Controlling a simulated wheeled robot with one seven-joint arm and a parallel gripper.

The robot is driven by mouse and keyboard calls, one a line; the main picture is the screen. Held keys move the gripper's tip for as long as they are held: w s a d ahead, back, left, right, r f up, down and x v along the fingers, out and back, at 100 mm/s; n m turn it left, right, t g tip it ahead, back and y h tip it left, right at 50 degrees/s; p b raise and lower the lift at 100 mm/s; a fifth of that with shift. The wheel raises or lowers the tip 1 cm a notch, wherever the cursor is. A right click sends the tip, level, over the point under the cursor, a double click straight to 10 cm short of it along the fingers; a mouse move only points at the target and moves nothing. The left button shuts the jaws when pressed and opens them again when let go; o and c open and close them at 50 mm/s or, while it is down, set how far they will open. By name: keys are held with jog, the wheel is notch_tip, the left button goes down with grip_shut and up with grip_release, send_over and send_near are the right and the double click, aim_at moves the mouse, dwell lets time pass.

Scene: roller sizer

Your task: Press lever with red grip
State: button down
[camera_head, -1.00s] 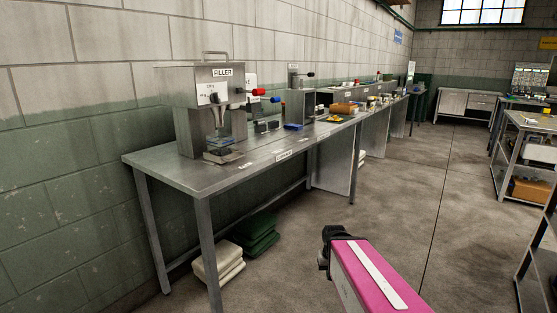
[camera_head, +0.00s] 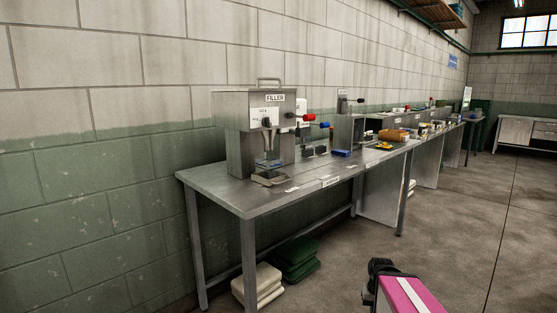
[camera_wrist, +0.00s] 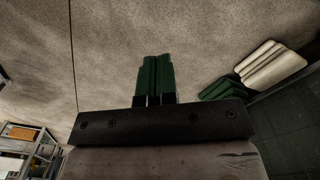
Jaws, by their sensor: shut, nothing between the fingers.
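In the head view my arm shows at the bottom right, well apart from the bench and the lever; the fingertips cannot be made out there.
The steel bench (camera_head: 225,187) runs along the wall, with several other devices farther back. White sacks (camera_head: 262,287) and green folded sacks (camera_head: 295,258) lie on the floor under it. The concrete floor (camera_head: 445,215) to the right of the bench is clear.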

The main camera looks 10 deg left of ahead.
jog(key=w+a+r+n+t+y, duration=0.15)
jog(key=w+a+r, duration=0.25)
jog(key=w+r, duration=0.55)
jog(key=w+a+r+n, duration=0.2)
jog(key=w+a+r, duration=0.35)
jog(key=r, duration=0.75)
jog(key=w+a+r+n+t+y, duration=0.1)
jog(key=w+a+r, duration=0.1)
jog(key=w+r, duration=0.85)
jog(key=a+r+n+y, duration=0.1)
jog(key=a+r+n, duration=0.1)
jog(key=r, duration=1.3)
jog(key=a+r+n+t+y, duration=0.1)
jog(key=a+r, duration=0.4)
jog(key=r, duration=1)
jog(key=a+r+n+y, duration=0.1)
jog(key=a+r+n, duration=0.2)
jog(key=r, duration=1.2)
jog(key=shift+a, duration=0.45)
jog(key=shift+w+t, duration=0.1)
jog(key=shift+t, duration=0.15)
